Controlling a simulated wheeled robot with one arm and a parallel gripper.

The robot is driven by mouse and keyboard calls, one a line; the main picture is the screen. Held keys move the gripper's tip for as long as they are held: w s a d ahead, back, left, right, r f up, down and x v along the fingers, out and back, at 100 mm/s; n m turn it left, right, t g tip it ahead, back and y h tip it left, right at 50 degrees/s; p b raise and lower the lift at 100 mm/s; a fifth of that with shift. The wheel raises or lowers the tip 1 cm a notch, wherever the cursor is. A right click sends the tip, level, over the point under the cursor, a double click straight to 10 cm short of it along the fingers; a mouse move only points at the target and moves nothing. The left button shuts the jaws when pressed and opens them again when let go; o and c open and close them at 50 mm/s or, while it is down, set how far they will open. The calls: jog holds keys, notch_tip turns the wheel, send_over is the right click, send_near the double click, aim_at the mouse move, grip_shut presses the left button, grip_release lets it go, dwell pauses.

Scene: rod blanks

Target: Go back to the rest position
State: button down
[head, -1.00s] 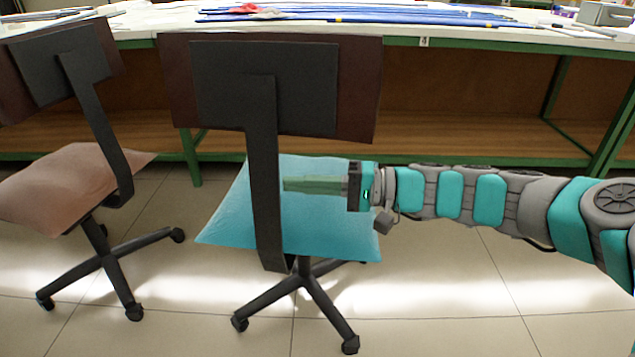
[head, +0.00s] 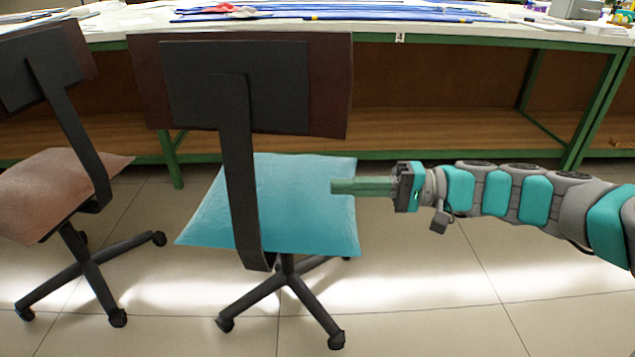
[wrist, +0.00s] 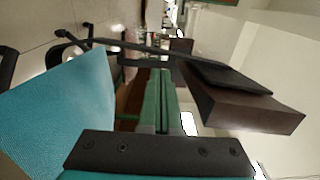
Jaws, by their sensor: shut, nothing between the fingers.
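My gripper (head: 333,186) is shut and empty, its green fingers together and pointing left in the head view. It is level with the teal seat cushion of the nearer chair (head: 290,210), its tips over the seat's right part in the picture. I cannot tell whether it touches the cushion. My arm stretches in from the right edge. In the wrist view the closed green fingers (wrist: 158,100) show in the middle, with the teal cushion (wrist: 65,115) to their left and the dark chair back (wrist: 240,95) to their right.
A second chair with a brown seat (head: 60,185) stands at the left. Behind is a long workbench (head: 430,42) with green legs, a wooden lower shelf and blue rods (head: 330,15) on top. The tiled floor (head: 420,290) at the front right is clear.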

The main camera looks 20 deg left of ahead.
jog(key=s+d+f+n+h+p, duration=0.1)
jog(key=s+d+f+h+p, duration=0.1)
jog(key=s+h, duration=0.45)
jog(key=s+d+f+h+p, duration=0.2)
jog(key=s+d+h+p, duration=0.1)
jog(key=s, duration=0.7)
jog(key=s+d+f+m+t+h+p, duration=0.1)
jog(key=s+d+h, duration=0.3)
jog(key=d, duration=0.5)
jog(key=s+d+f+m+t+h+p, duration=0.1)
jog(key=s+d+f+m+h+p, duration=0.1)
jog(key=d, duration=0.7)
jog(key=s+f+h, duration=0.1)
jog(key=s+h, duration=0.1)
jog(key=s, duration=0.1)
jog(key=shift+s+f+m+t, duration=0.2)
jog(key=shift+m+t, duration=0.1)
jog(key=shift+m, duration=0.1)
